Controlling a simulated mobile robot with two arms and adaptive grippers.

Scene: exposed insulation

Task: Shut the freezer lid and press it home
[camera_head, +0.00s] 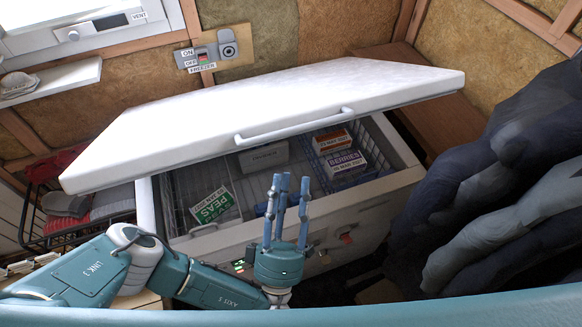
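The white chest freezer (345,215) stands in the middle with its lid (270,100) raised at a slant, leaving a gap along the front. A pale bar handle (295,127) runs along the lid's front edge. My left gripper (288,180) points upward in front of the freezer, below the handle and apart from it in the picture. Its blue fingers are spread and hold nothing. Inside the freezer I see a green peas bag (211,206), a berries box (345,163) and an orange-white box (332,141). My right gripper is not in view.
Dark bulky fabric (510,170) crowds the right side. A wire rack with folded cloth (68,205) stands left of the freezer. A freezer switch panel (207,52) is on the insulated wall behind, and a white shelf (50,82) juts out at the upper left.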

